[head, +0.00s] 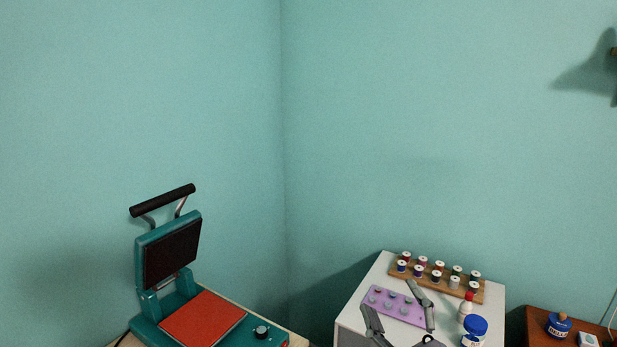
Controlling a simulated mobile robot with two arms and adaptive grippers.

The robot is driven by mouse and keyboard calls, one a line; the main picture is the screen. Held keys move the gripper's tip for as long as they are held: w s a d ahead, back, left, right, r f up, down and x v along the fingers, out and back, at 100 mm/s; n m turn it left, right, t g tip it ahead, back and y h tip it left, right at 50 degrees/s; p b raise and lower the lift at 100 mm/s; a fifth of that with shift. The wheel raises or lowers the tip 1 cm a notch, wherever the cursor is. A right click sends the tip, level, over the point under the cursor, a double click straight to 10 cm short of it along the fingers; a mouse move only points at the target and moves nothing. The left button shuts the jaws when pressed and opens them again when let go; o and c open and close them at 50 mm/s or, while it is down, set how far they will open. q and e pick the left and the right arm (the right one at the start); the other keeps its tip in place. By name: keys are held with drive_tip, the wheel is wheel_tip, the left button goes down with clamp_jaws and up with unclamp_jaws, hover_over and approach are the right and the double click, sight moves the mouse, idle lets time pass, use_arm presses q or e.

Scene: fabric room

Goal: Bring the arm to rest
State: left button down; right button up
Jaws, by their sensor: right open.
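My right gripper (388,296) shows at the bottom of the head view, right of centre. Its two grey fingers are spread apart with nothing held between them. They appear in front of a purple tray (398,306) with small knobs, on a white cabinet (356,302). Whether the fingers touch the tray cannot be told. The rest of the right arm is mostly below the picture's edge. My left gripper and arm are not in view.
A wooden rack (462,291) of thread spools stands behind the tray. A red-capped bottle (465,308) and a blue-lidded jar (474,331) stand right of the gripper. A teal heat press (170,254) stands open at left. A brown table (540,318) is at right.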

drive_tip(key=s+d+f+m+g+h, duration=0.2)
drive_tip(key=d+f+m+h, duration=0.1)
drive_tip(key=f, duration=0.3)
drive_tip(key=s+d+f+m+g+h, duration=0.2)
drive_tip(key=d+f+m+g+h, duration=0.1)
drive_tip(key=f+m, duration=0.15)
drive_tip(key=s+f+m+g+y, duration=0.1)
drive_tip(key=s+f+g, duration=0.5)
drive_tip(key=s+f, duration=0.45)
drive_tip(key=s+f+m+g, duration=0.1)
drive_tip(key=s+f+g, duration=0.6)
drive_tip(key=s, duration=0.6)
wheel_tip(320, 180, down, 26)
drive_tip(key=s+f, duration=0.1)
drive_tip(key=s, duration=0.1)
drive_tip(key=s+d+f+g, duration=0.1)
drive_tip(key=s+d+f, duration=0.1)
drive_tip(key=s+f, duration=1.3)
drive_tip(key=shift+s+d+f+g, duration=0.15)
drive_tip(key=shift+s+d+g, duration=0.2)
drive_tip(key=shift+s, duration=0.2)
drive_tip(key=shift+n, duration=0.25)
